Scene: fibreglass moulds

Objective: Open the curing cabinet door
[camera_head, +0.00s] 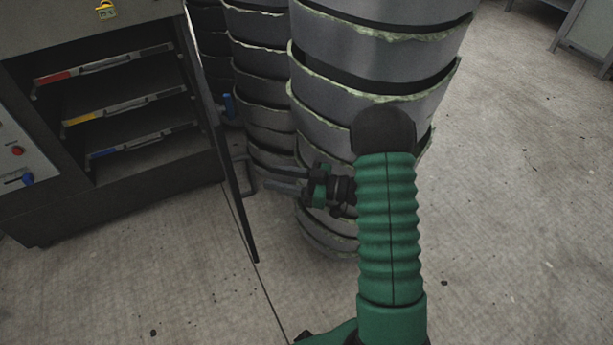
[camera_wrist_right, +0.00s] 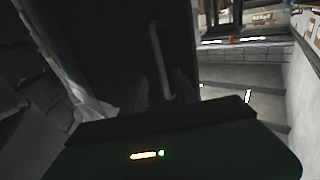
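The curing cabinet (camera_head: 110,190) stands at the left of the head view with its front uncovered. Its dark door (camera_head: 228,165) is swung out and seen nearly edge-on. A bar handle (camera_head: 246,176) is on the door's outer side, and the handle also shows in the right wrist view (camera_wrist_right: 158,58). My right gripper (camera_head: 272,180) points left toward the handle, with its two fingers apart and nothing visibly held. It looks just short of the handle, though the dark wrist view does not show contact clearly. My left gripper is out of view.
Inside the cabinet are shelves with red (camera_head: 52,78), yellow (camera_head: 82,117) and blue (camera_head: 102,153) marked bars. Tall stacks of grey moulds (camera_head: 375,65) stand close beside the door and behind my right arm. Open concrete floor (camera_head: 530,200) lies to the right.

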